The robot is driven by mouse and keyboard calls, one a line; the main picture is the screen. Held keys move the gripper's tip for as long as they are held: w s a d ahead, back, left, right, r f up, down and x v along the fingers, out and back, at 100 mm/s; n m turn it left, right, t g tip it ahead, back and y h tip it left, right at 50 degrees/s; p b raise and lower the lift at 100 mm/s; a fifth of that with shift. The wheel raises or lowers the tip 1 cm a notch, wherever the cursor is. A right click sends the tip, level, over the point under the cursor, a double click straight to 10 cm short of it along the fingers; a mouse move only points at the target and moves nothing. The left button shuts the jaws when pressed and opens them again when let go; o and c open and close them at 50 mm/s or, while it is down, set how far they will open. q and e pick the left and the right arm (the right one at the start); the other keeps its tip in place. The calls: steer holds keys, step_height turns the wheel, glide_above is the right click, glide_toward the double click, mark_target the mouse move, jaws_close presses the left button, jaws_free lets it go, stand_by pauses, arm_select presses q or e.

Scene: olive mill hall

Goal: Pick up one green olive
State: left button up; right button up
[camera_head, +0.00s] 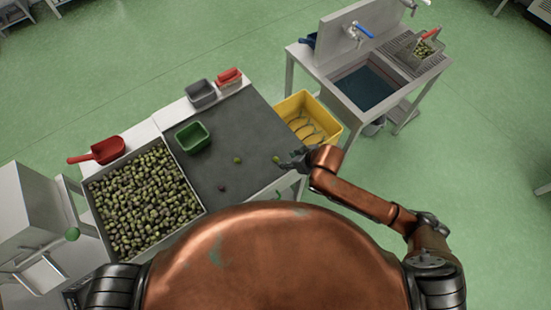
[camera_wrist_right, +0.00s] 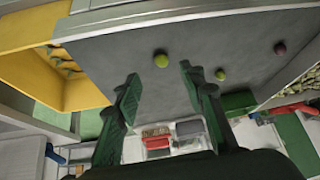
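A green olive (camera_head: 276,159) lies on the dark grey table top (camera_head: 260,125) near its right edge, beside my right gripper (camera_head: 291,162). In the right wrist view this olive (camera_wrist_right: 161,60) appears beyond the fingertips, between the lines of the two fingers. My right gripper (camera_wrist_right: 158,83) is open, with nothing between its fingers. A second green olive (camera_head: 237,160) lies further left; it also shows in the wrist view (camera_wrist_right: 220,75). A dark purple olive (camera_head: 221,188) lies closer to the front of the table. My left gripper is not in view.
A large tray (camera_head: 205,207) full of mixed olives is at the left. A green bin (camera_head: 192,137) sits on the table. Grey (camera_head: 200,92) and red (camera_head: 229,77) containers stand behind. A yellow crate (camera_head: 330,128) is right of the table, near a sink (camera_head: 366,85).

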mark_target(277, 159)
steer(key=shift+w+a, duration=0.15)
steer(key=shift+w, duration=0.1)
steer(key=x, duration=0.7)
steer(key=shift+a+f+b, duration=0.25)
steer(key=shift+b, duration=0.1)
steer(key=shift+c, duration=0.5)
steer(key=c, duration=0.7)
